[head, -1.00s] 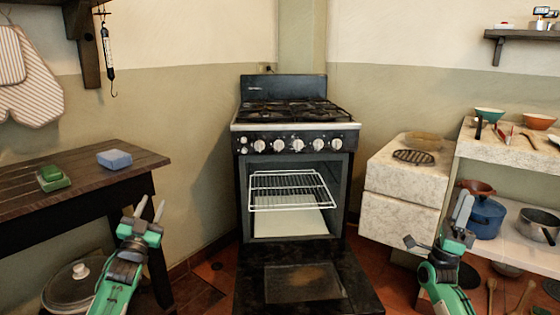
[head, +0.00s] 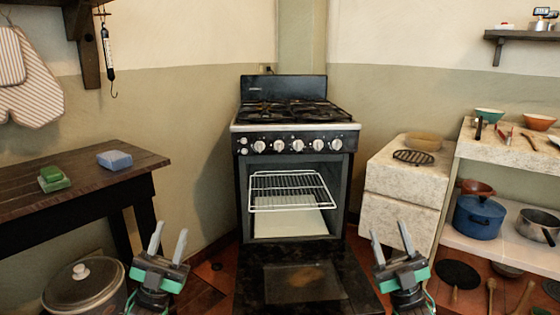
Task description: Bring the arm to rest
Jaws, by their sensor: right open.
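My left gripper (head: 166,243) is low in the head view, in front of the dark wooden table's right end. Its two grey fingers point up and stand apart, with nothing between them. My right gripper (head: 390,236) is low on the right, beside the open oven door's right edge. Its two fingers are spread apart and empty. Neither gripper visibly touches anything.
The stove (head: 292,145) stands in the middle with its oven door (head: 305,285) folded down and a wire rack (head: 290,190) inside. The wooden table (head: 80,180) is on the left. A stone counter (head: 405,185) and a shelf with pots are on the right.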

